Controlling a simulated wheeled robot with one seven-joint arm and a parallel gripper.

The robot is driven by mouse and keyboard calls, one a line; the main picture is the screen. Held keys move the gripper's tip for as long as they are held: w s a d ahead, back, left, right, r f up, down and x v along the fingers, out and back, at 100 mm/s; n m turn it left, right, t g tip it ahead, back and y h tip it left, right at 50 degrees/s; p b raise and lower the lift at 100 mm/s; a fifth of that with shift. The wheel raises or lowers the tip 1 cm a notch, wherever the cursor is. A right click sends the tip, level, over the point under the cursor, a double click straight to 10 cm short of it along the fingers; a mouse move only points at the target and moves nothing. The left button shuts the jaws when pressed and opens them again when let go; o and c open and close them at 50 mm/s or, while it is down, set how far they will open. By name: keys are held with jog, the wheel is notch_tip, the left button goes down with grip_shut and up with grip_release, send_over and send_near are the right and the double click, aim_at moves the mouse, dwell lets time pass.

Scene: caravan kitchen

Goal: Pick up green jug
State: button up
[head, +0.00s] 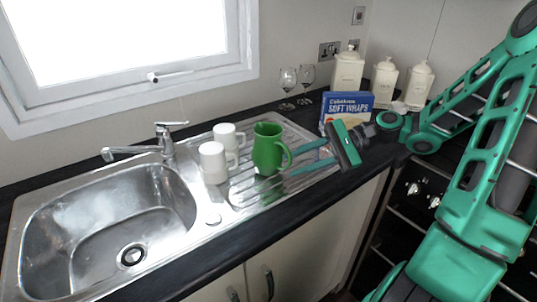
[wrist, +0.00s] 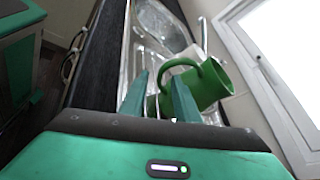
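The green jug (head: 267,150) stands upright on the sink's ribbed metal drainer (head: 300,133), its handle toward my gripper (head: 294,163). My gripper comes in from the right, fingers pointing left, with the tips close by the handle. The two fingers are apart, so it is open. In the wrist view, the jug (wrist: 212,84) shows beyond the fingers of my gripper (wrist: 160,82), and its handle curves across the gap between them. The right finger hides part of the handle. I cannot tell whether either finger touches it.
Two white mugs (head: 213,162) stand just left of the jug. Two wine glasses (head: 288,83), a blue soft wraps box (head: 345,107) and cream canisters (head: 385,80) stand behind. The sink basin (head: 110,222) and tap (head: 165,140) are to the left.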

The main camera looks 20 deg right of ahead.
aim_at(287, 166)
jog(key=x, duration=0.3)
jog(key=shift+a, duration=0.15)
grip_shut()
dwell(1.3)
